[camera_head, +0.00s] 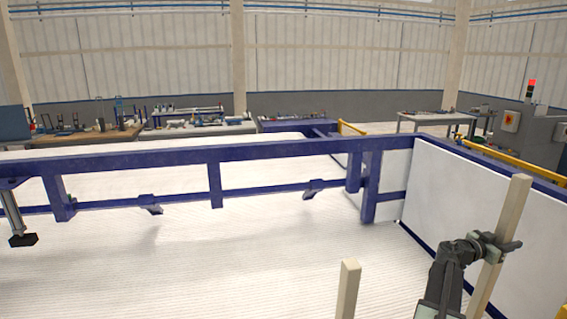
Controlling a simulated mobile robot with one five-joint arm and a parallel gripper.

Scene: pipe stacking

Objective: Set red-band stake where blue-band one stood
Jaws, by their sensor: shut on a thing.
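My gripper (496,247) is at the lower right, shut on a long beige square stake (510,208). The stake is tilted a little in the picture, its top leaning right, and it runs down toward the bottom edge. A second beige stake (347,290) rises from the bottom edge, left of my arm and apart from it; its lower part is out of frame. No red or blue band shows on either stake, so I cannot tell which is which. The feet of both stakes are hidden.
A dark blue rail frame (214,180) crosses the view behind the stakes. A white panel wall (455,200) with a blue edge stands at the right, behind my gripper. The pale ribbed floor (230,265) left of the second stake is clear.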

